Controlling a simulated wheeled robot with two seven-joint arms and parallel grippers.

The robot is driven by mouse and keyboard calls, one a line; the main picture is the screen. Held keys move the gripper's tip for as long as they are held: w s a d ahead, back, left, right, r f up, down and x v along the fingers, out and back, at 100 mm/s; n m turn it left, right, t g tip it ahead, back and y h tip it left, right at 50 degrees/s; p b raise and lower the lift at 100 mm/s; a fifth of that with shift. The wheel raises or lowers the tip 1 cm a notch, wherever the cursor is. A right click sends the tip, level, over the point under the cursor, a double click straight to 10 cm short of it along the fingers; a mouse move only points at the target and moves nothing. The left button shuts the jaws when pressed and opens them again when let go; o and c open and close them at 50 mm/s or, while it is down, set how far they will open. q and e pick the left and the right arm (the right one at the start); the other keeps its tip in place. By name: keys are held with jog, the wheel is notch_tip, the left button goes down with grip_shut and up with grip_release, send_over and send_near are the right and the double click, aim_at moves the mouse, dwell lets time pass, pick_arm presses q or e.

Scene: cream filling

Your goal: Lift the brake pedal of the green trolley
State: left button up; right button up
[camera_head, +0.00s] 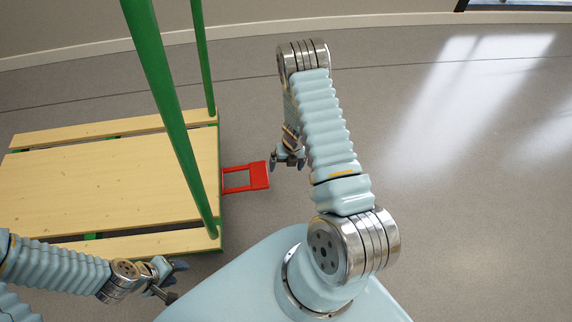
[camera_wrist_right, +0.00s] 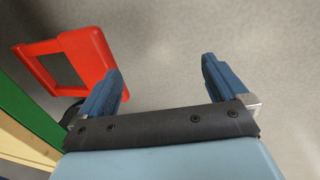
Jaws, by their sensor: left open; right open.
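The green trolley (camera_head: 172,110) stands at the left in the head view, with green posts and a pale wooden deck (camera_head: 110,185). Its red brake pedal (camera_head: 259,176) sticks out from the deck's right edge as a flat frame with an opening. My right gripper (camera_head: 288,163) is open and empty, just right of the pedal. In the right wrist view the pedal (camera_wrist_right: 88,55) is at the upper left, beside the left finger of the gripper (camera_wrist_right: 160,80); I cannot tell if they touch. My left gripper (camera_head: 172,279) is open near the deck's front right corner.
The grey floor (camera_head: 450,190) is clear to the right of my right arm. A pale wall (camera_head: 60,40) runs along the back. In the right wrist view the trolley's green frame edge (camera_wrist_right: 28,120) lies at the left, near the pedal.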

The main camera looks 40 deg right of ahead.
pick_arm(q)
jog(key=r+p, duration=0.1)
jog(key=d+r+p, duration=0.1)
jog(key=p, duration=0.1)
jog(key=shift+s+r, duration=0.2)
jog(key=shift+r, duration=0.2)
pick_arm(e)
notch_tip(320, 180, up, 14)
jog(key=s+d, duration=0.1)
jog(key=d, duration=0.1)
jog(key=shift+f, duration=0.2)
